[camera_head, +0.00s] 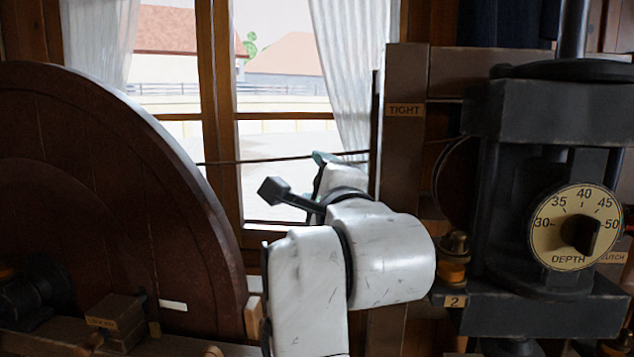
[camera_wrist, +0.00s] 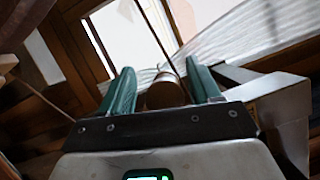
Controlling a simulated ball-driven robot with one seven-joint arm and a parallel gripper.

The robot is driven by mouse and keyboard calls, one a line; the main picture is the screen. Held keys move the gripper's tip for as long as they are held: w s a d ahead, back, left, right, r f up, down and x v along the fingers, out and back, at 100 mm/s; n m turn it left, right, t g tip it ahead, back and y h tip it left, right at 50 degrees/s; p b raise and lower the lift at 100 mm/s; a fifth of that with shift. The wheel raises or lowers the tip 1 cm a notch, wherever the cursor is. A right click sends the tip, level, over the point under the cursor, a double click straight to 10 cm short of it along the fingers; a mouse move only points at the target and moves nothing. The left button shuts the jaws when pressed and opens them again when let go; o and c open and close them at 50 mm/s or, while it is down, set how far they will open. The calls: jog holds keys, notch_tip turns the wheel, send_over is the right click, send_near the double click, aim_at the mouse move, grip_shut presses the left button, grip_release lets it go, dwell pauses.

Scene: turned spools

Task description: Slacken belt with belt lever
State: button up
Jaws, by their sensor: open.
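My gripper (camera_head: 322,158) is at the end of my white arm, in front of the window; only a bit of its teal fingers shows in the head view. In the wrist view the gripper (camera_wrist: 160,68) is open, its two teal fingers apart. A rounded brown knob (camera_wrist: 165,93), which looks like the lever's handle, sits between them; I cannot tell if they touch it. The rest of the lever is hidden or unclear. The thin dark belt (camera_head: 260,161) runs from the wheel side towards the post marked TIGHT (camera_head: 404,110). It also shows in the wrist view (camera_wrist: 155,32).
A large dark red wheel (camera_head: 110,200) fills the left. A dark machine with a DEPTH dial (camera_head: 560,228) stands at the right. A brass-coloured fitting (camera_head: 454,258) sits above a label 2. A white curtain (camera_head: 350,70) hangs behind my arm.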

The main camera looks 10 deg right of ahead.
jog(key=s+f+b, duration=0.1)
jog(key=s+b, duration=0.1)
jog(key=s, duration=0.8)
jog(key=shift+s+d, duration=0.2)
jog(key=shift+d, duration=0.1)
jog(key=shift+r, duration=0.1)
